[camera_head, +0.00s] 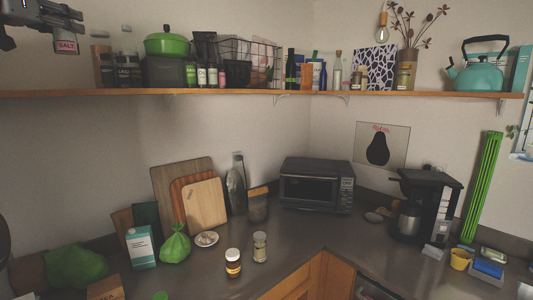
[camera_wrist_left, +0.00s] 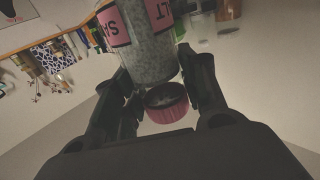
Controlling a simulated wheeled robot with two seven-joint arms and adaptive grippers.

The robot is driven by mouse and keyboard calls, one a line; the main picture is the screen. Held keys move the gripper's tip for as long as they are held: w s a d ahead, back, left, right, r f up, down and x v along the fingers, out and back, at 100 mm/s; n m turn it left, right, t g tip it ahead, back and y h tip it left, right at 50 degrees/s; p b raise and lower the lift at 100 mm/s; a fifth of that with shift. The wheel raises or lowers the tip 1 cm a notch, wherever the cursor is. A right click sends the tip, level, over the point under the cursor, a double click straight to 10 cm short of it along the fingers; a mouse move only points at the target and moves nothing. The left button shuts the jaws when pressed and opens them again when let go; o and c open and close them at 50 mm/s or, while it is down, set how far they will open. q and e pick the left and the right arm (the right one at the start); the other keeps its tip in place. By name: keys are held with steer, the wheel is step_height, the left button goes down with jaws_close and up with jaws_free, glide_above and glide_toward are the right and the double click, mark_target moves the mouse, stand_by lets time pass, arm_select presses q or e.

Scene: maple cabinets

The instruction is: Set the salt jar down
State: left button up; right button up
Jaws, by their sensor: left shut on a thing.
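The salt jar (camera_head: 66,46), with a pink label reading SALT, is at the upper left of the head view. In that view it appears upright, near the left part of the wall shelf (camera_head: 215,92) and higher than its board. My left gripper (camera_head: 62,18) is shut on it. In the left wrist view the clear, grainy-filled salt jar (camera_wrist_left: 150,45) is between the dark fingers (camera_wrist_left: 155,85). A pink ring-like cap (camera_wrist_left: 168,102) shows at the jar's end. My right gripper is not in view.
The shelf holds dark jars (camera_head: 128,70), a green pot (camera_head: 167,43), a wire basket (camera_head: 262,60) and a teal kettle (camera_head: 482,70). Below, the counter (camera_head: 300,245) carries a microwave (camera_head: 317,184), cutting boards (camera_head: 205,207) and a coffee maker (camera_head: 428,205).

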arm_select(q)
steer(key=w+d+f, duration=0.5)
steer(key=w+f, duration=0.3)
steer(key=f, duration=0.3)
steer(key=w+d+f, duration=0.5)
steer(key=w+f, duration=0.3)
steer(key=f, duration=0.2)
steer(key=w+d+f+h, duration=0.1)
steer(key=d+f, duration=0.3)
steer(key=f, duration=0.9)
steer(key=w+d+f, duration=0.1)
steer(key=d+f, duration=0.4)
steer(key=f, duration=0.8)
steer(key=s+d+f, duration=0.3)
steer(key=s+f, duration=0.2)
steer(key=f, duration=0.7)
steer(key=s+d+f, duration=0.3)
steer(key=s+f, duration=0.2)
steer(key=f, duration=0.6)
steer(key=s+d+f+n+y+b, duration=0.1)
steer(key=s+d+f+y+b, duration=0.1)
steer(key=s+f, duration=1.5)
steer(key=shift+s+f+y+b, duration=0.2)
steer(key=shift+s+y+b, duration=0.6)
steer(key=shift+s, duration=1.1)
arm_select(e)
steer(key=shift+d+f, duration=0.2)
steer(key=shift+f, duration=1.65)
